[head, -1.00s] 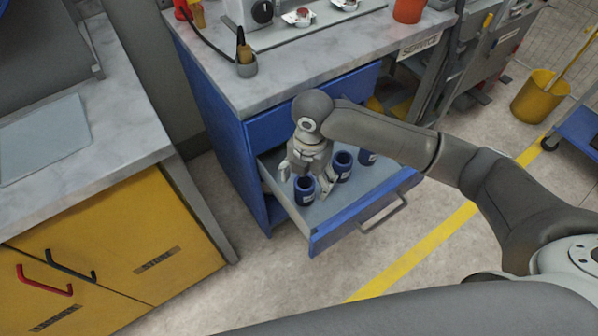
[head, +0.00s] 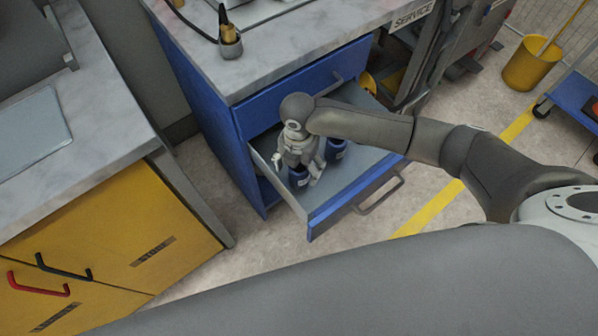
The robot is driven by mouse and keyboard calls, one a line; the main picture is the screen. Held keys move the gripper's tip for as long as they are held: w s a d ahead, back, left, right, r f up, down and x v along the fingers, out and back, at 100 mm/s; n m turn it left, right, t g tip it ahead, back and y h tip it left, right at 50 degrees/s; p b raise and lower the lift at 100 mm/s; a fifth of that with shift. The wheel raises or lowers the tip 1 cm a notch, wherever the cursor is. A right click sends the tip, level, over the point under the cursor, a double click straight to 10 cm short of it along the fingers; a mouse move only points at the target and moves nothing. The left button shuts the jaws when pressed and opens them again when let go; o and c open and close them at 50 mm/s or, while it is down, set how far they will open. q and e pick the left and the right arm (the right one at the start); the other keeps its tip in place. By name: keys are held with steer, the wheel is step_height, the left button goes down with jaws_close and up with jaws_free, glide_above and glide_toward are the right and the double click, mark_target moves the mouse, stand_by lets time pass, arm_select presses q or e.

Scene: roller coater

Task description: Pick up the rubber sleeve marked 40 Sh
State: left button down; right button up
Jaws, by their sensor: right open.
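Two dark blue cylindrical sleeves stand in the open blue drawer (head: 355,190). The left one (head: 299,180) is directly under my right gripper (head: 297,172), with a finger on each side of it. The gripper hides its top, and I cannot tell whether the fingers touch it. The right gripper is open and points down. The other sleeve (head: 336,152) stands behind and to the right, partly covered by my right arm. The labels are too small to read, so I cannot tell which is marked 40 Sh. My left gripper is out of view.
The blue cabinet's marble worktop (head: 260,60) overhangs behind the drawer, with a pot holding a tool (head: 230,45) near its edge. A yellow cabinet (head: 110,245) stands at the left. The drawer's front floor is bare. A yellow bucket (head: 530,65) stands far right.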

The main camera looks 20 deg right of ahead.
steer(key=shift+w+f, duration=0.1)
steer(key=shift+f, duration=0.65)
steer(key=c, duration=1.2)
steer(key=shift+r, duration=0.1)
